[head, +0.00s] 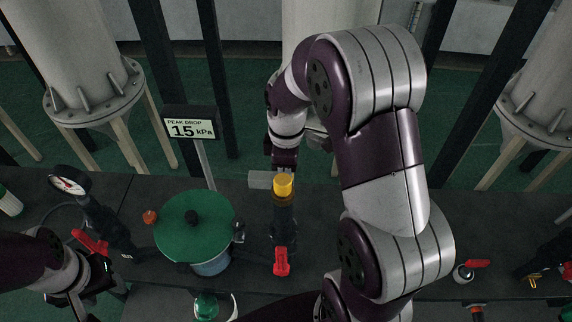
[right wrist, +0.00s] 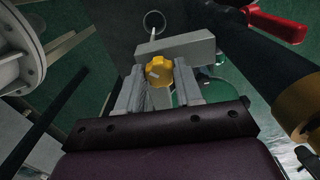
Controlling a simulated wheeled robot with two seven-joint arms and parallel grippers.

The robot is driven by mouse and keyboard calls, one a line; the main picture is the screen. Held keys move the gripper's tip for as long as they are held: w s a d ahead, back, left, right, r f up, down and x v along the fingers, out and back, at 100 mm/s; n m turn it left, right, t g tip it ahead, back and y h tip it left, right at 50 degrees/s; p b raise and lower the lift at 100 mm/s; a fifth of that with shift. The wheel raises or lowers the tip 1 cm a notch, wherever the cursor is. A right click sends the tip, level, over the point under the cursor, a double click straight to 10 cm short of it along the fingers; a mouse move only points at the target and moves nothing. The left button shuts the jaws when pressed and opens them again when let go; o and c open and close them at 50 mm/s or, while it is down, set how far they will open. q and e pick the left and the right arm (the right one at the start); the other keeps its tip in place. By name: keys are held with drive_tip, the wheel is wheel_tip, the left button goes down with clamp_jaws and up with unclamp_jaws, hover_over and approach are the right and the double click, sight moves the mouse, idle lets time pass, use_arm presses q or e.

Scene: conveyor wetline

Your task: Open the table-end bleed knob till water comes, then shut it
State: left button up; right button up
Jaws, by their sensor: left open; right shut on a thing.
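The yellow bleed knob (right wrist: 159,71), with a pale mark on its face, sits against a grey block (right wrist: 178,48) in the right wrist view. My right gripper (right wrist: 159,82) has one finger on each side of the knob and is shut on it. In the head view this gripper (head: 284,163) is beside the grey block (head: 261,180), at the table's far edge; the knob cannot be made out there. I see no water. My left gripper (head: 82,288) is open and empty at the lower left.
A black fitting with a yellow top (head: 283,186) and red handle (head: 281,262) stands close by my right gripper. A green-lidded pot (head: 194,228) is left of it. A gauge (head: 68,184) stands at left.

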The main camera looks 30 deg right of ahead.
drive_tip(key=n+p, duration=0.1)
drive_tip(key=n, duration=0.4)
drive_tip(key=shift+w+p, duration=0.1)
drive_tip(key=shift+p, duration=0.2)
idle(0.4)
drive_tip(key=o, duration=0.8)
drive_tip(key=shift+o, duration=1.2)
drive_tip(key=shift+d, duration=0.15)
